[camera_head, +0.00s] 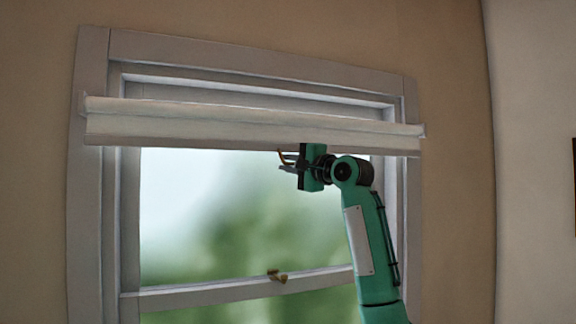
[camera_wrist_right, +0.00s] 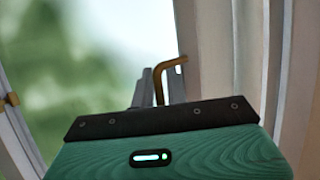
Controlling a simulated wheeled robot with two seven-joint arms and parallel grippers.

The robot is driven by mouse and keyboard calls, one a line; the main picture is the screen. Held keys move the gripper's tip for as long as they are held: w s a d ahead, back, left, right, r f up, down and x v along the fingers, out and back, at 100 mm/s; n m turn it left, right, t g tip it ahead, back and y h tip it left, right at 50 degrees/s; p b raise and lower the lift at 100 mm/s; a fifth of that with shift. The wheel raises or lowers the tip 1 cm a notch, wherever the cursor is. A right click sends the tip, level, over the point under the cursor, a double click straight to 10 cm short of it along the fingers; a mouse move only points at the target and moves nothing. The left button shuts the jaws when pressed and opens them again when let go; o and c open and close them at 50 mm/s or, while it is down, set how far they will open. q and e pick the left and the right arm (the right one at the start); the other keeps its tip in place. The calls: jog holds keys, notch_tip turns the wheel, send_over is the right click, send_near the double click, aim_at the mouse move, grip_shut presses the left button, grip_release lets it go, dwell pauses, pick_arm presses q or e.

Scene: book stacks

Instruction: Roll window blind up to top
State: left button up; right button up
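The window blind is a white, nearly level roll or slat bundle (camera_head: 240,124) across the upper part of the window. The glass below it is uncovered. My right gripper (camera_head: 285,161) is just under the blind's lower edge, right of the middle. Its grey fingers also show in the wrist view (camera_wrist_right: 160,88). My left gripper is out of view.
The white window frame (camera_head: 90,220) surrounds the glass. A brass window latch (camera_head: 277,276) sits on the lower rail (camera_head: 220,291). Bare tan wall (camera_head: 455,200) lies to the right, with a corner and a paler wall beyond. Another white frame edge is close on the right in the wrist view.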

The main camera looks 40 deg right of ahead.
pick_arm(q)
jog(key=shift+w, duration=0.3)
